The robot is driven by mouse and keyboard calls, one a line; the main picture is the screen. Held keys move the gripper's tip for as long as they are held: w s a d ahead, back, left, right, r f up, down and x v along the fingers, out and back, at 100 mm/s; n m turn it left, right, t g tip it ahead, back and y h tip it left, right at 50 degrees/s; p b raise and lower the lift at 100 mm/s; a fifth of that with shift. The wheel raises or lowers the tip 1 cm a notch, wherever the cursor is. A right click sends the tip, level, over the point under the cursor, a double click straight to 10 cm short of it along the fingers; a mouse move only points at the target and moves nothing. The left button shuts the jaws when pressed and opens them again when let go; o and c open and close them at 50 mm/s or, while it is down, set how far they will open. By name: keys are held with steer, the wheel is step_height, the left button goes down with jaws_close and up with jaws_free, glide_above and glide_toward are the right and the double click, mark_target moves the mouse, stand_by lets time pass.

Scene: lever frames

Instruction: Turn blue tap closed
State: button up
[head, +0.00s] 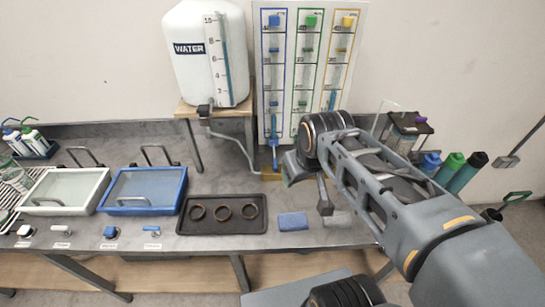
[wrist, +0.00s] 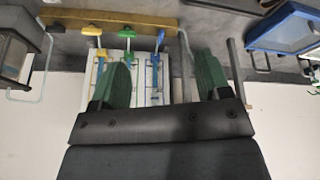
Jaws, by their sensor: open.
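The blue tap (head: 274,143) is at the bottom of the blue-outlined column of the wall panel (head: 306,60) in the head view. In the wrist view, which looks upside down, the blue tap handle (wrist: 159,41) lies just beyond and between my fingers. My gripper (wrist: 163,68) is open, with a green-padded finger on each side and nothing held between them. The blue handle looks apart from both fingers. In the head view my gripper (head: 288,168) is just right of the blue tap, partly hidden by my wrist.
A green tap (wrist: 128,32) and a yellow tap (wrist: 96,31) stand beside the blue one. A water tank (head: 206,75) with a pipe is left of the panel. A black tray (head: 222,228) with rings and a blue block (head: 293,221) lie on the bench in front.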

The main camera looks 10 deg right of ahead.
steer(key=shift+o, duration=1.4)
steer(key=w+n+g+b, duration=0.1)
steer(key=w+n, duration=0.2)
steer(key=w, duration=0.5)
steer(key=shift+n, duration=0.4)
steer(key=n+g+b, duration=0.3)
steer(key=n+b, duration=0.1)
steer(key=n, duration=0.6)
glide_above(275, 163)
step_height(275, 163, down, 10)
step_height(275, 163, down, 13)
steer(key=shift+d+r+p, duration=0.1)
steer(key=shift+r+p, duration=0.05)
steer(key=shift+p, duration=0.7)
steer(key=c, duration=0.9)
